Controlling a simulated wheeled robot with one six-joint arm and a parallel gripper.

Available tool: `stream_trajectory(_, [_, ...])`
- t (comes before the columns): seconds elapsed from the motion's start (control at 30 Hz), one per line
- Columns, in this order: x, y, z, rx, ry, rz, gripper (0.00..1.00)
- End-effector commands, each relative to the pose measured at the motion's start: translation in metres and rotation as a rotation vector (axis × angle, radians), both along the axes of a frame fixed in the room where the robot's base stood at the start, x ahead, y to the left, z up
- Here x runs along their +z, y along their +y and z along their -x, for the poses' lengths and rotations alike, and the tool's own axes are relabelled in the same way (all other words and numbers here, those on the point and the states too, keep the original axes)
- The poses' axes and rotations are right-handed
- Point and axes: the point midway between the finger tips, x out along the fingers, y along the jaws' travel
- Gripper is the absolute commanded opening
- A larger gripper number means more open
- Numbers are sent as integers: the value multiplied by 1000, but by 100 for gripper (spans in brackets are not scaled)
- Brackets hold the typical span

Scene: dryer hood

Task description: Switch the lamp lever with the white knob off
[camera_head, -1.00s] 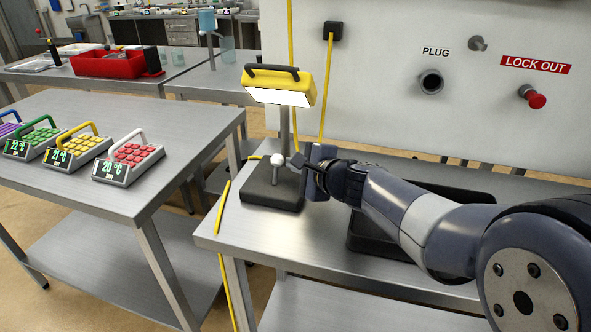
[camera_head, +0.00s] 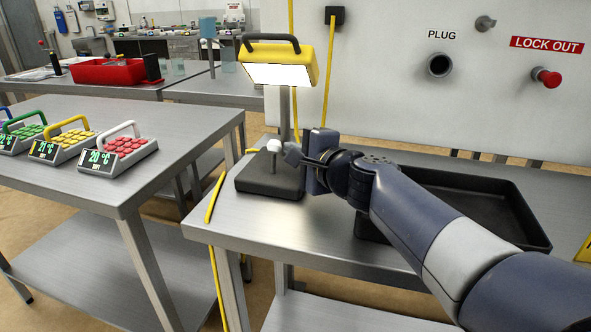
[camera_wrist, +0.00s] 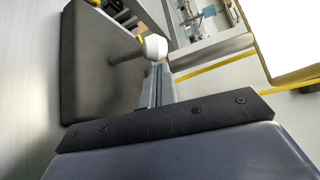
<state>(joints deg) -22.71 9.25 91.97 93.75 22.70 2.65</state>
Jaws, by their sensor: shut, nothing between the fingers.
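The yellow lamp (camera_head: 279,64) stands on a dark base (camera_head: 268,181), and its panel glows white. Its lever carries a white knob (camera_head: 274,146) and stands up from the base. The wrist view also shows the knob (camera_wrist: 155,47) on its dark stem (camera_wrist: 127,57), above the base (camera_wrist: 92,85). My gripper (camera_head: 291,153) is shut and empty, just right of the knob in the head view. In the wrist view the fingers (camera_wrist: 159,85) point up the picture close beside the knob. I cannot tell whether they touch it.
A black tray (camera_head: 520,225) lies on the same steel table (camera_head: 290,245), right of the lamp and behind my arm. A yellow cable (camera_head: 214,200) runs over the table's left edge. A panel wall (camera_head: 390,100) stands behind. Keypad devices (camera_head: 118,150) sit on the left table.

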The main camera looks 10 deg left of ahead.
Motion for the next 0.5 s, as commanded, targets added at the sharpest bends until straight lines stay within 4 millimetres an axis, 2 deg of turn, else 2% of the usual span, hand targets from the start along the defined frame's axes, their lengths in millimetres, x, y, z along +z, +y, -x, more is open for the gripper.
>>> stream_trajectory(0.03, [-8,1,2,3,-23,-1,0])
stream_trajectory(0.27, [-6,1,8,2,-129,8,0])
stream_trajectory(0.5, [-3,2,15,4,-125,9,0])
